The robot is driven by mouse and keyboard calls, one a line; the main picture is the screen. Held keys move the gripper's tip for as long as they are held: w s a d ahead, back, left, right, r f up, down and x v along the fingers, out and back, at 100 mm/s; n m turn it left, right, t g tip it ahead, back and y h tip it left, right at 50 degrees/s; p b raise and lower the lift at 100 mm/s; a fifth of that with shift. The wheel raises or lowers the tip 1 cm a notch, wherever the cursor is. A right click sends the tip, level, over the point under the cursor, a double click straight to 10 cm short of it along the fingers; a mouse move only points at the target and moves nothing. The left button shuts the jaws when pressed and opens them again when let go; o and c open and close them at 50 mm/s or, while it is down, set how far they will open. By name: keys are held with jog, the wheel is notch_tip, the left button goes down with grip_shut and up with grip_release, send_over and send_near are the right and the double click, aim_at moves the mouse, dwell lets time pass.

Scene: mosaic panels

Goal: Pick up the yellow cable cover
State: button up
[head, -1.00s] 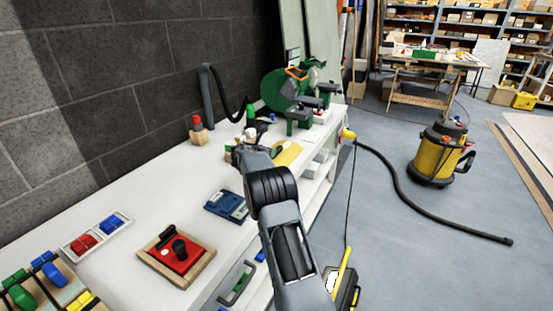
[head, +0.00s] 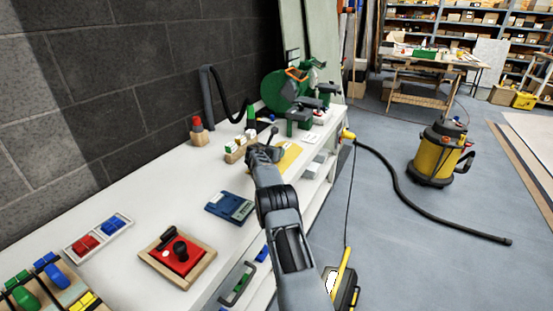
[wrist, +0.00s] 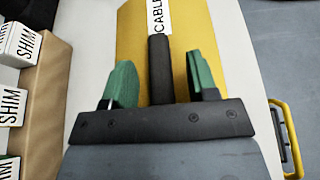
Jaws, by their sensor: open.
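The yellow cable cover (head: 289,156) lies on the white bench, largely hidden behind my arm in the head view. In the wrist view the yellow cover (wrist: 205,28) lies beyond my fingers, with a white label reading "CABLE". My gripper (wrist: 161,76) is open over the cover, its two green fingers apart. A dark upright post (wrist: 161,65) stands between the fingers without visibly touching either; I cannot tell for sure that it belongs to the cover. In the head view my gripper (head: 264,152) is at the near left side of the cover.
A wooden tray (wrist: 42,105) of white SHIM blocks stands close on the left. A green machine (head: 290,92) is farther back on the bench. A blue device (head: 229,206) and a red panel (head: 178,257) lie nearer. The bench's right edge is close by.

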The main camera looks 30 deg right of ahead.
jog(key=shift+c, duration=0.4)
grip_shut()
jog(key=shift+r, duration=0.15)
dwell(0.4)
